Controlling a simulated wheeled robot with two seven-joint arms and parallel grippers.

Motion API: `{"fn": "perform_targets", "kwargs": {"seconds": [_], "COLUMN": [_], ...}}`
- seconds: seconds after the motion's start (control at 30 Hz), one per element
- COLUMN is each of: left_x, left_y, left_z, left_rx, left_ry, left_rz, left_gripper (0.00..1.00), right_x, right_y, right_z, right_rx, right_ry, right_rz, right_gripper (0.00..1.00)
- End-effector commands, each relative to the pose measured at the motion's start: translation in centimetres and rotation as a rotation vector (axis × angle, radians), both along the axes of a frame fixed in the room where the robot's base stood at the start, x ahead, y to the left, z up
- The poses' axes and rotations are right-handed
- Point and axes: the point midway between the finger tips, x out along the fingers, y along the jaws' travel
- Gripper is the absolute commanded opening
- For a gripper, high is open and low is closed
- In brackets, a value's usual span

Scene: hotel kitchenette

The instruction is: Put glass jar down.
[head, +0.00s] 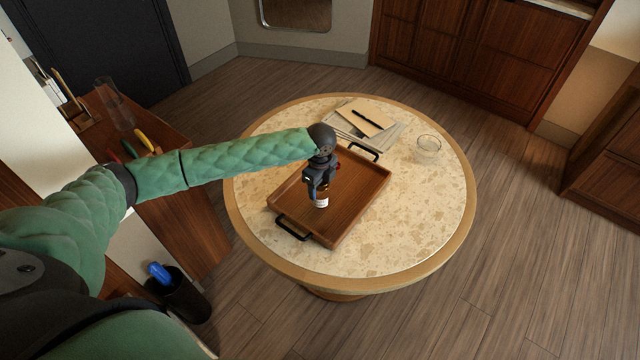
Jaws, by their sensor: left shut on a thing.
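My left gripper (320,185) is over the wooden tray (358,192) on the round table. It points down and is shut on the glass jar (321,201), a small brown jar with a white label. The gripper hides the upper part of the jar. The jar is upright, over the tray's middle-left part. I cannot tell whether its base touches the tray floor. My right gripper is not in view.
The tray has black handles and sits on the round stone-topped table (420,230). A clear drinking glass (428,150) stands at the table's right. A notepad with a pen (367,117) lies on papers behind the tray.

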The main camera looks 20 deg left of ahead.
Motion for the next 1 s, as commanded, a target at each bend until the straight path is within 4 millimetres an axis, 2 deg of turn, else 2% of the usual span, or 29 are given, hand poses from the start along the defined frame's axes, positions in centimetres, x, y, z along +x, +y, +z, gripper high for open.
{"fn": "perform_targets", "kwargs": {"seconds": [0.23, 0.27, 0.33, 0.37, 0.73, 0.8, 1.0], "left_x": [0.0, 0.0, 0.0, 0.0, 0.1, 0.1, 0.1], "left_y": [0.0, 0.0, 0.0, 0.0, 0.0, -0.1, -0.1], "left_z": [-0.2, -0.2, -0.2, -0.2, 0.2, 0.8, 3.6], "left_rx": [-0.001, -0.001, -0.001, -0.001, -0.001, -0.002, -0.002], "left_ry": [0.000, 0.000, 0.000, 0.000, -0.002, -0.002, -0.002], "left_rz": [0.000, 0.000, 0.000, 0.000, 0.000, -0.001, -0.002], "left_gripper": [0.28, 0.62, 0.76, 0.78, 0.78, 0.78, 0.78], "right_x": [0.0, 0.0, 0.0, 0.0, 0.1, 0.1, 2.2], "right_y": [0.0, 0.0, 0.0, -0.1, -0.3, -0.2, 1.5], "right_z": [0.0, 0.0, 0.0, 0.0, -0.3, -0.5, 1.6], "right_rx": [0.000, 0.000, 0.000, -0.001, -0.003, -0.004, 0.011], "right_ry": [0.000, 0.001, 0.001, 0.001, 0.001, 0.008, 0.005], "right_rz": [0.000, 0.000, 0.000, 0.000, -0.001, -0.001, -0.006], "right_gripper": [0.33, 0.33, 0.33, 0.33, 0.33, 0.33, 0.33]}}
